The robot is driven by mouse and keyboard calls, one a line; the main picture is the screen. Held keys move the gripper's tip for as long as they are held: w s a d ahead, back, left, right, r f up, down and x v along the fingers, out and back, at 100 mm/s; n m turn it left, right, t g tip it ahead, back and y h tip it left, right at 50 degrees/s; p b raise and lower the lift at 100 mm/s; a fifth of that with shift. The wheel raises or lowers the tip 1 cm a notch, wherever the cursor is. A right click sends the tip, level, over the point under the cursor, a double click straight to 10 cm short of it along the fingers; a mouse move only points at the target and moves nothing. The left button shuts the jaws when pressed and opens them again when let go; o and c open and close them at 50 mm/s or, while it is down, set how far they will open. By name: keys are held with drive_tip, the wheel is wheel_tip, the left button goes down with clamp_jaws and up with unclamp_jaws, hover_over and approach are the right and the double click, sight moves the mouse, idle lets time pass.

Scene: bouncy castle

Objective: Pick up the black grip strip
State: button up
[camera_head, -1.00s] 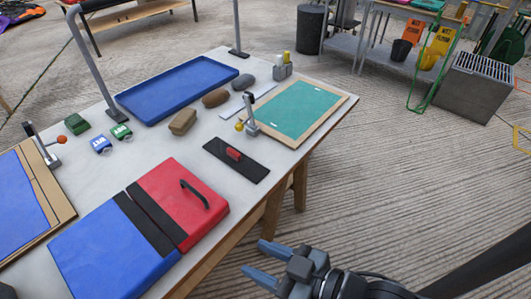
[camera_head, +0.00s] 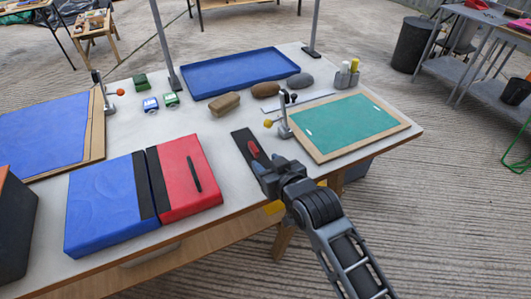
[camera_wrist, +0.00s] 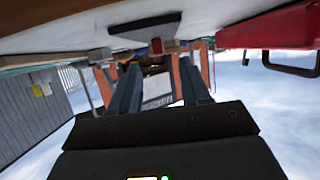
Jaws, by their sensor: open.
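A flat black strip with a red grip (camera_head: 253,149) on top lies on the white table; its black body (camera_head: 241,138) shows beyond my gripper. My gripper (camera_head: 267,164) is at the strip's near end in the head view and hides that end. In the wrist view the table is upside down; the black strip (camera_wrist: 140,27) and its red grip (camera_wrist: 157,46) lie ahead, between and beyond my open, empty fingers (camera_wrist: 160,72). I cannot tell whether the fingers touch the strip. Black bands (camera_head: 155,178) also edge the blue and red pads.
The red pad (camera_head: 180,150) with a black handle and the blue pad (camera_head: 100,210) lie left of the strip. A green framed board (camera_head: 345,120) with a clamp (camera_head: 284,118) lies close on the right.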

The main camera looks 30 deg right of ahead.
sight(256, 151)
drive_tip(key=shift+d+r+x, duration=0.1)
drive_tip(key=shift+r+x, duration=0.1)
drive_tip(key=shift+x, duration=1.55)
drive_tip(key=shift+d+r+x, duration=0.1)
drive_tip(key=shift+r+x, duration=0.1)
drive_tip(key=shift+x, duration=1.5)
drive_tip(key=shift+w, duration=0.15)
clamp_jaws()
